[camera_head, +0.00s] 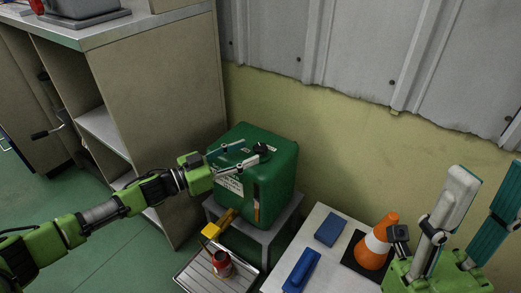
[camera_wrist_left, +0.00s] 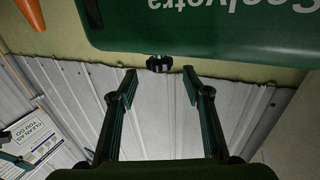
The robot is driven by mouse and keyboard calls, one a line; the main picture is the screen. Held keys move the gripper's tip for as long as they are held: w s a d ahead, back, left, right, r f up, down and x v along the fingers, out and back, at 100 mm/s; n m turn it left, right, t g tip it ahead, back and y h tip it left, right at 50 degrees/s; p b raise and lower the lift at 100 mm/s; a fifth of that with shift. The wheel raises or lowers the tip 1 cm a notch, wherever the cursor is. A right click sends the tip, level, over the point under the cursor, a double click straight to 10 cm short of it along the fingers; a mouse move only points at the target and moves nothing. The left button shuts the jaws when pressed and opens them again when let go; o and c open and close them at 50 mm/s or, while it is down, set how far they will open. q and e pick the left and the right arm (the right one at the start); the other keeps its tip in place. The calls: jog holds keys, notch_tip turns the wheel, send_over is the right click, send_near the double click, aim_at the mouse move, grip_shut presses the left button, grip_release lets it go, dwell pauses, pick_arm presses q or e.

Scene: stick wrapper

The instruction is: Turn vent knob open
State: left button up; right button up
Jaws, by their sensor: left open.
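A green box-shaped container (camera_head: 262,190) stands on a small grey stand, with a white label on its side. The black vent knob (camera_head: 262,149) is on its top. My left gripper (camera_head: 238,153) reaches over the container's top from the left, its fingers apart and pointing at the knob. In the left wrist view the knob (camera_wrist_left: 158,64) shows in the gap between the fingertips (camera_wrist_left: 160,80), seemingly a little beyond them; contact cannot be seen. The container (camera_wrist_left: 200,28) fills the top of that view. My right gripper (camera_head: 492,170) is at the far right, fingers apart and empty.
A grey table (camera_head: 318,225) at the front right carries blue items (camera_head: 301,270) and an orange-white cone (camera_head: 376,245). A yellow spout (camera_head: 220,223) on the container points toward a red can (camera_head: 221,264) in a metal tray (camera_head: 200,277). A cabinet stands left; a wall is behind.

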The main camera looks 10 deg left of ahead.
aim_at(260, 146)
pick_arm(q)
jog(key=b+x, duration=0.1)
jog(key=x, duration=0.4)
jog(key=shift+w+d, duration=0.25)
jog(key=shift+d, duration=0.05)
jog(key=c, duration=1.2)
